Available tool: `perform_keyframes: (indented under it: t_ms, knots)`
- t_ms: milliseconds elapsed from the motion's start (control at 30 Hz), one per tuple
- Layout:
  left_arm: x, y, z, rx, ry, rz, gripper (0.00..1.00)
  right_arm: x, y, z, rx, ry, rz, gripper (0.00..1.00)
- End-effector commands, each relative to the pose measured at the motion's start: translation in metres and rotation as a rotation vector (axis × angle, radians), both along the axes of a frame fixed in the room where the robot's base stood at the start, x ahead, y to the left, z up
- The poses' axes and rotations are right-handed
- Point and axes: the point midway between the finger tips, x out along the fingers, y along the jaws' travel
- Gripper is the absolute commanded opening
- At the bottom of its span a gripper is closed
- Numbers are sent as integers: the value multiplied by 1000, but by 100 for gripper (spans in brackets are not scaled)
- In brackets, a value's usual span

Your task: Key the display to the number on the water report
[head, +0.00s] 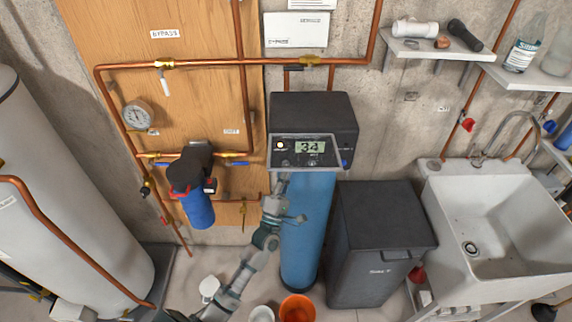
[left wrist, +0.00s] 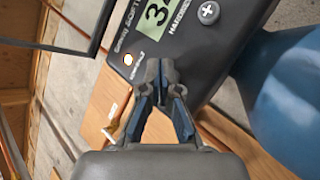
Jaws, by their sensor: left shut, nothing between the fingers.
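The display (head: 310,147) on the softener's control head (head: 314,115) reads 34 in the head view. In the left wrist view the display (left wrist: 160,15) is turned sideways and partly cut off. A plus button (left wrist: 208,12) lies beside it, and a small lamp (left wrist: 128,59) glows yellow. My left gripper (left wrist: 161,70) is shut and empty, its tips over the panel's lower edge; contact cannot be told. In the head view it (head: 282,178) is just below the panel. My right gripper is out of view.
A blue tank (head: 308,225) stands under the control head, with a dark bin (head: 380,240) to its right. Copper pipes and a blue filter (head: 197,207) are to the left. A white sink (head: 500,220) is at the right. An orange bucket (head: 297,308) stands in front.

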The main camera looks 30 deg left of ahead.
Motion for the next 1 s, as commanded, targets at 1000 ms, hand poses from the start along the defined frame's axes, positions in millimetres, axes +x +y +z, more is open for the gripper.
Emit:
perform_keyframes:
  t_ms: [1000]
  knots:
    - [-48, -27, 0, -1, -1, -1, 0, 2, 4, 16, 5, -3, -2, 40]
